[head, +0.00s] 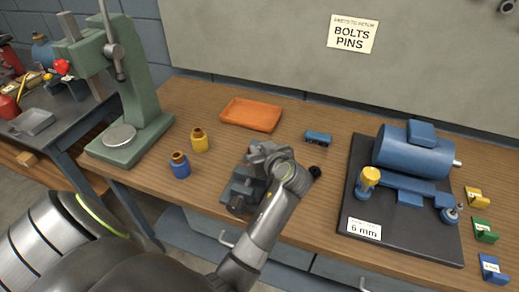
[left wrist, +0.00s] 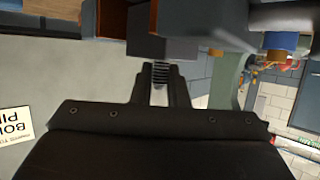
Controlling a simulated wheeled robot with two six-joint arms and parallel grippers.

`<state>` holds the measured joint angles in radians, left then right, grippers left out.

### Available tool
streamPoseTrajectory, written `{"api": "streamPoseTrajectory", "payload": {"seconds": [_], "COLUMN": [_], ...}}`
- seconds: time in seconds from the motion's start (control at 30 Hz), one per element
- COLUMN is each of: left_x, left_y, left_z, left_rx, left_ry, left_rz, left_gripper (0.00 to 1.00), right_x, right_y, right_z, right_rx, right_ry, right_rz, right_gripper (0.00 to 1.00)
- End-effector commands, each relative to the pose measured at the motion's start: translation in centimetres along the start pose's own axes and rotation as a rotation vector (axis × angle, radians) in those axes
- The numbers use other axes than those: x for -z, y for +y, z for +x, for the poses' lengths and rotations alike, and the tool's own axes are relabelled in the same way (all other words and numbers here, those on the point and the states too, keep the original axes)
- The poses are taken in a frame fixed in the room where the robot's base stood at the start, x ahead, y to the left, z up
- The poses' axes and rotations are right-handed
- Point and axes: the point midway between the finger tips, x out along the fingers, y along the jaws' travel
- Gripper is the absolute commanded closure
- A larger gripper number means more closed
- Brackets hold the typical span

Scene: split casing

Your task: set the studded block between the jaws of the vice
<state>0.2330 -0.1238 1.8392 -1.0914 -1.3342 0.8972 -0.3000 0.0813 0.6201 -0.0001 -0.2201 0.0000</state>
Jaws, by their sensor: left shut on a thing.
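My left gripper (head: 262,158) is just above the vice (head: 238,192), a dark grey-blue tool near the front of the bench. In the left wrist view its fingers (left wrist: 160,92) are shut on a ridged, thread-like stud. A dark grey block face (left wrist: 160,48) shows just beyond the fingertips, and I take it for the studded block. The vice seems to be the larger dark shape behind it. The gripper and wrist cover much of the vice, so I cannot tell whether the block is between the jaws or above them. My right gripper is not in view.
An orange tray (head: 252,115) and a small blue part (head: 318,138) lie behind. A blue motor casing (head: 415,152) on a black plate fills the right. A green press (head: 140,80) stands left.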

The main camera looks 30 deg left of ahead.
Motion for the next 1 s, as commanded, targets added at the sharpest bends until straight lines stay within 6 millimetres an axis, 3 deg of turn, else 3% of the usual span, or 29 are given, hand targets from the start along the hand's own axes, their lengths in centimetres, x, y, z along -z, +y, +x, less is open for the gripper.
{"api": "streamPoseTrajectory", "payload": {"seconds": [0.67,0.7,0.87,1.0], "left_x": [-0.60,-0.54,-0.63,-0.70], "left_y": [0.04,0.04,0.02,0.01], "left_z": [0.31,0.28,0.30,0.31], "left_rx": [-0.001,-0.001,-0.001,-0.001], "left_ry": [0.006,0.006,0.004,0.002], "left_rz": [-0.003,-0.003,-0.002,-0.001], "left_gripper": [1.00,0.82,0.61,0.61], "right_x": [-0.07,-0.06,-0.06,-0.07], "right_y": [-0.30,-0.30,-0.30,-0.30], "right_z": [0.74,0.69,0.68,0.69], "right_rx": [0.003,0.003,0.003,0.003], "right_ry": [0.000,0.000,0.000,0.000], "right_rz": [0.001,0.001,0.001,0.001], "right_gripper": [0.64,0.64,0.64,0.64]}}
